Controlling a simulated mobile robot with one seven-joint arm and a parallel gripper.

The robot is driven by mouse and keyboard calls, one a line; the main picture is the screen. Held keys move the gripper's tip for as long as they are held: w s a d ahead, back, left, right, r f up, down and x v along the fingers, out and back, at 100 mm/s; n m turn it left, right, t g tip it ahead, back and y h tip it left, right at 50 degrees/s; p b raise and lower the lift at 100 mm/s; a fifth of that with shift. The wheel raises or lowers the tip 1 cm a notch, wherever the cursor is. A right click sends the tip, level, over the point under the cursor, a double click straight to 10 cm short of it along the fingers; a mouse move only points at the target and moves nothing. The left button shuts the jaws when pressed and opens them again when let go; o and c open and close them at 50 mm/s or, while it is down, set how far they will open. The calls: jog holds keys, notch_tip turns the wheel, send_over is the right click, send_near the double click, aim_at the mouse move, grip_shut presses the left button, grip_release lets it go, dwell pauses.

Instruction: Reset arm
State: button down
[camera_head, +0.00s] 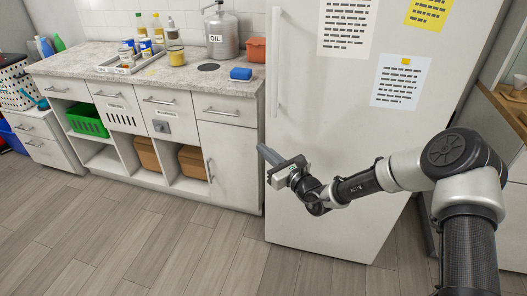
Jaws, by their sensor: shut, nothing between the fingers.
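My arm reaches in from the right side of the head view, bent at the elbow, with its forearm pointing left. My gripper (268,154) is shut and empty. It points left and shows in front of the lower left part of the white fridge door. Nothing is held, and I cannot tell the exact gap between the gripper and the door.
The fridge (330,130) has a long handle and paper notes. A green basket (87,120) sits below. The wooden floor (150,240) is clear.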

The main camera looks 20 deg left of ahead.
jog(key=s+d+r+n+g+h, duration=0.1)
jog(key=s+d+r+n+g, duration=0.2)
jog(key=s+r+n+g, duration=0.35)
jog(key=s+d+r+n+g+h, duration=0.1)
jog(key=s+d+r+n+g, duration=0.25)
jog(key=s+r+n, duration=0.45)
jog(key=s+d+r+n+t+h, duration=0.25)
jog(key=s+d+h, duration=0.25)
jog(key=d, duration=0.8)
jog(key=s+d+r+n+t+h, duration=0.25)
jog(key=s+d+n+h, duration=0.2)
jog(key=d, duration=0.85)
jog(key=s+d+r+n+t+h, duration=0.25)
jog(key=s+d+h, duration=0.3)
jog(key=d, duration=0.65)
notch_tip(320, 180, up, 19)
jog(key=y+p, duration=0.1)
jog(key=p, duration=1.8)
jog(key=shift+s+r+g+p, duration=0.15)
jog(key=shift+s+g+p, duration=0.1)
jog(key=shift+g+p, duration=0.1)
